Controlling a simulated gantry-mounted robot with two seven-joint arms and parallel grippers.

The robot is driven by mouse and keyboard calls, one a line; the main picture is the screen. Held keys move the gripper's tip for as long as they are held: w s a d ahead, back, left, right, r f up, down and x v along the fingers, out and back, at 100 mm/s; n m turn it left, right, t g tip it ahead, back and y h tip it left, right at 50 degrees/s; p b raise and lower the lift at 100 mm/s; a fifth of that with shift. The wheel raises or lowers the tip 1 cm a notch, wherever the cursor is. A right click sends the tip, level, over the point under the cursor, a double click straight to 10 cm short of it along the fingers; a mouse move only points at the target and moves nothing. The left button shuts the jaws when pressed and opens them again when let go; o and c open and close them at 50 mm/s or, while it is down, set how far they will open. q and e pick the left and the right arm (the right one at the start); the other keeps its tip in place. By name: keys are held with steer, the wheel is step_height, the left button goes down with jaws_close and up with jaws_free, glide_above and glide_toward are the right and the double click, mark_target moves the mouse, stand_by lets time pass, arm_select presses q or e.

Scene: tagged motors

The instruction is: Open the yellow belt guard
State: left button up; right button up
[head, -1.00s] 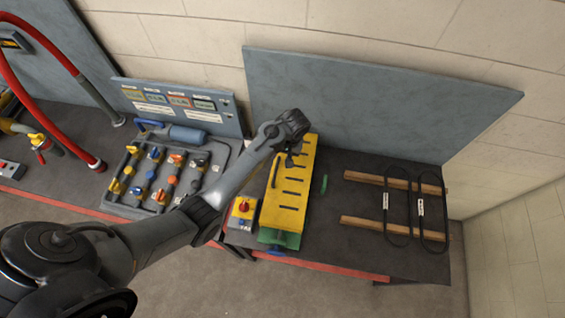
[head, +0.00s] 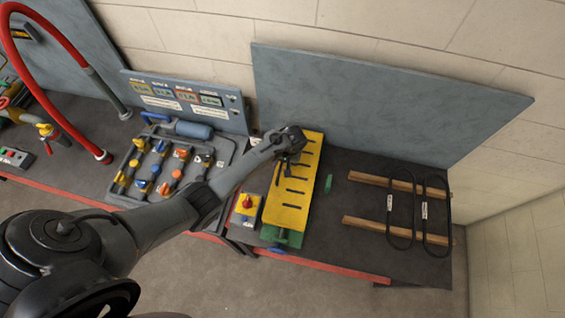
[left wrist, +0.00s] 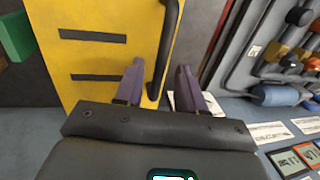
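The yellow belt guard (head: 287,205) is a long slotted cover lying over a green machine (head: 281,238) on the dark bench; I see no opening under it. Its black bar handle (head: 277,172) runs along the left side. In the left wrist view the yellow guard (left wrist: 95,60) fills the upper left and the handle (left wrist: 163,45) stands out from it. My left gripper (head: 291,160) is at the guard's far end. Its fingers (left wrist: 158,88) are apart, with the lower handle end between them in the picture; contact cannot be told. My right gripper is out of view.
A yellow switch box (head: 245,207) with a red knob stands left of the guard. A valve board (head: 165,165) is further left. Two black belts (head: 420,222) lie on wooden strips at right. A blue-grey panel (head: 385,105) rises behind.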

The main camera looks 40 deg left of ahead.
arm_select(q)
steer(key=shift+c, duration=0.4)
jaws_close()
steer(key=shift+w, duration=0.1)
